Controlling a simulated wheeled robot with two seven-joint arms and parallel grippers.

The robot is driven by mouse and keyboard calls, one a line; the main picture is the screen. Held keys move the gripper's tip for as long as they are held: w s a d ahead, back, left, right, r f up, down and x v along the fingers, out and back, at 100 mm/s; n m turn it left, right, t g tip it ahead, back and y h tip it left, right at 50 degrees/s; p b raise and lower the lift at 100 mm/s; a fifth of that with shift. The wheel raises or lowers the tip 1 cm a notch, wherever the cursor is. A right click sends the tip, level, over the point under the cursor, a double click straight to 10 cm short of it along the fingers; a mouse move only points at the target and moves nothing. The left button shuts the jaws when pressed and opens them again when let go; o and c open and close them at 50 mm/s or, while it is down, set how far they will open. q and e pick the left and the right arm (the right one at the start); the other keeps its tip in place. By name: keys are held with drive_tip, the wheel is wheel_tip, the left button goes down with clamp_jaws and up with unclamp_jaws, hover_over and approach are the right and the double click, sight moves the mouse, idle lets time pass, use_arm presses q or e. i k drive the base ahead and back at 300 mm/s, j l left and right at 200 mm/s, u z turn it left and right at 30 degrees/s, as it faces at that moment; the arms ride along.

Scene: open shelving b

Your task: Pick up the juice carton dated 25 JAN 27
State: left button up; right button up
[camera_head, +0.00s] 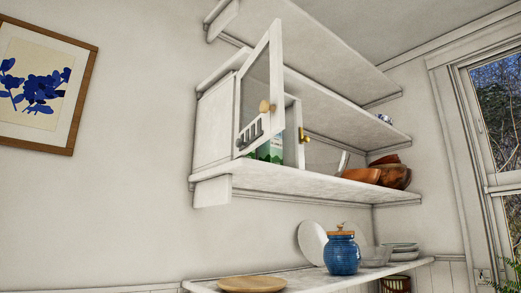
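A partly visible green-and-white carton (277,148) stands inside a small white cabinet (213,127) on a wall shelf. No date can be read on it, and I cannot tell whether it is a juice carton. The cabinet's framed door (276,60) stands open and covers part of the inside. A second, smaller white door or panel (293,130) with a brass knob is beside the carton, on its right. Neither of my grippers is in view.
The cabinet's shelf (300,182) also holds brown bowls (390,175) at its right end. Another shelf (345,95) runs above.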

sight(271, 151)
drive_tip(key=i+l+u, duration=0.3)
drive_tip(key=i+l, duration=0.55)
